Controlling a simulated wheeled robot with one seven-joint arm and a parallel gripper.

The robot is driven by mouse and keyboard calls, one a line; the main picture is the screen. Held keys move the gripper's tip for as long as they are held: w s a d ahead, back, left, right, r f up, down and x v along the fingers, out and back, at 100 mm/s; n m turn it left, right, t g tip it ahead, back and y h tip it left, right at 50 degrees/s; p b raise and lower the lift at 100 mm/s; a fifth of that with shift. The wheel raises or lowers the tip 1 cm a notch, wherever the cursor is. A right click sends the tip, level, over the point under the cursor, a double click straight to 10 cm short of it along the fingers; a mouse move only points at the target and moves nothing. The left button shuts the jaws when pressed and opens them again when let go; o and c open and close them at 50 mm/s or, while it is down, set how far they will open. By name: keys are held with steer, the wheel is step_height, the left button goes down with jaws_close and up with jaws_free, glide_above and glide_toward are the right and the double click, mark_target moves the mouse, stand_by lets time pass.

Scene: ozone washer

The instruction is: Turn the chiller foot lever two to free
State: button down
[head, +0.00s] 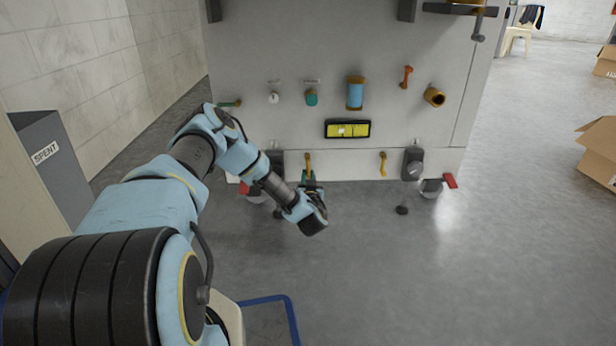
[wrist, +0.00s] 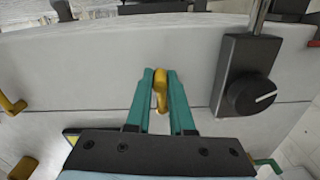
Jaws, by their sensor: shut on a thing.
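My gripper (wrist: 162,95) has teal fingers on both sides of a yellow lever (wrist: 161,91) on the machine's lower front panel. It is shut on the lever. In the head view my gripper (head: 309,180) is low at the panel, and the same yellow lever (head: 308,159) shows just above it. A second yellow lever (head: 383,163) hangs farther right. Red foot levers show by the castors, one at the right (head: 450,180) and one at the left (head: 244,188), partly behind my arm. No label for lever two is readable.
A dark box with a round dial (wrist: 251,95) is beside the gripper. The panel above carries a yellow display (head: 347,129), a blue cylinder (head: 355,92) and several handles. A grey SPENT bin (head: 50,160) stands left. The floor right of the machine is clear up to cardboard boxes (head: 600,150).

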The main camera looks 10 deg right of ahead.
steer(key=d+n+p, duration=0.1)
steer(key=n, duration=0.1)
steer(key=d+n+p, duration=0.1)
steer(key=p, duration=0.1)
steer(key=shift+s+r+n, duration=0.2)
steer(key=shift+r+n, duration=0.2)
steer(key=n+p, duration=0.1)
steer(key=d+n+p, duration=0.1)
steer(key=n, duration=0.1)
steer(key=r+n, duration=0.1)
steer(key=shift+s+d+n+p, duration=0.15)
steer(key=shift+d+n+p, duration=0.15)
steer(key=shift+p, duration=0.1)
steer(key=n, duration=0.1)
steer(key=r+n+p, duration=0.1)
steer(key=n, duration=0.1)
steer(key=d+n+p, duration=0.1)
steer(key=shift+s+d+r+n, duration=0.1)
steer(key=shift+r+n, duration=0.2)
steer(key=shift+r, duration=0.05)
steer(key=shift+d+r+n+p, duration=0.15)
steer(key=shift+r+n+p, duration=0.35)
steer(key=shift+n, duration=0.7)
steer(key=shift+d+r+n+p, duration=0.1)
steer(key=shift+r+n+p, duration=0.35)
steer(key=shift+n, duration=0.75)
steer(key=shift+r, duration=0.1)
steer(key=c, duration=0.8)
jaws_free()
